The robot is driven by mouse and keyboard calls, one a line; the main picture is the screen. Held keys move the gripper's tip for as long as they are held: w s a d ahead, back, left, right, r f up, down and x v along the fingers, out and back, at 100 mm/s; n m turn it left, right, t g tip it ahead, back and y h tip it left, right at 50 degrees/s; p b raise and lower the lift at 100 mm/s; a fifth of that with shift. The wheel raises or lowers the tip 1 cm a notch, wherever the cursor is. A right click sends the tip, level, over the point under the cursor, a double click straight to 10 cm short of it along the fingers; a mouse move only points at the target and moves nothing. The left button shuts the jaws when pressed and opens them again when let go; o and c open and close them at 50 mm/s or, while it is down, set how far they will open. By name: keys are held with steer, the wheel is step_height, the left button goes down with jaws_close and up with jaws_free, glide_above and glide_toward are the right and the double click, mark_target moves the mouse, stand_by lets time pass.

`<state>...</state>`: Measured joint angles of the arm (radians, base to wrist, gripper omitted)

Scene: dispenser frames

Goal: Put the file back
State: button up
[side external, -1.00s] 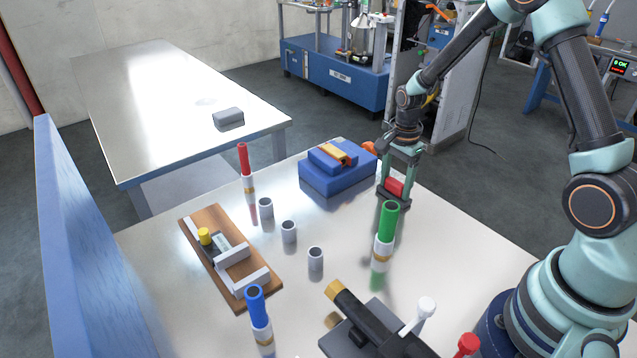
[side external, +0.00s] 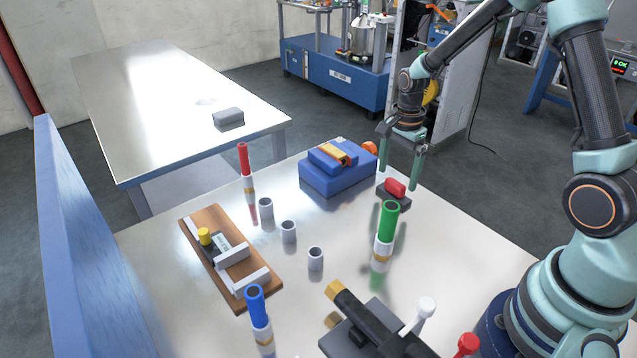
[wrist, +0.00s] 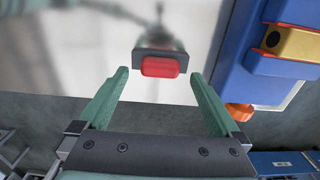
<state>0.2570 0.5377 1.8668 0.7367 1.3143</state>
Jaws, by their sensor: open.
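A red-handled block with a dark base (side external: 394,191), which I take to be the file, rests at the table's far right edge. In the wrist view the red handle (wrist: 159,67) lies on its dark plate just beyond my fingertips, centred between them. My gripper (side external: 403,178) is open and empty, its fingers pointing down above and either side of the red block. I cannot tell whether the dark base is part of the file or a separate holder.
A blue vise-like block (side external: 335,172) stands left of the gripper. A green-topped tube (side external: 387,225) stands in front. A wooden board (side external: 228,262), grey cups (side external: 289,232), a blue tube (side external: 258,312), a red tube (side external: 245,165) and a black fixture (side external: 370,325) occupy the table.

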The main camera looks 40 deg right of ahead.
mark_target(396, 182)
step_height(396, 182, up, 8)
steer(key=s+a+r+n+t, duration=0.5)
steer(key=s+a+r+n, duration=0.5)
steer(key=n, duration=0.8)
steer(key=shift+s+a+r+t, duration=0.3)
steer(key=shift+s+r, duration=0.45)
steer(key=shift+r, duration=0.15)
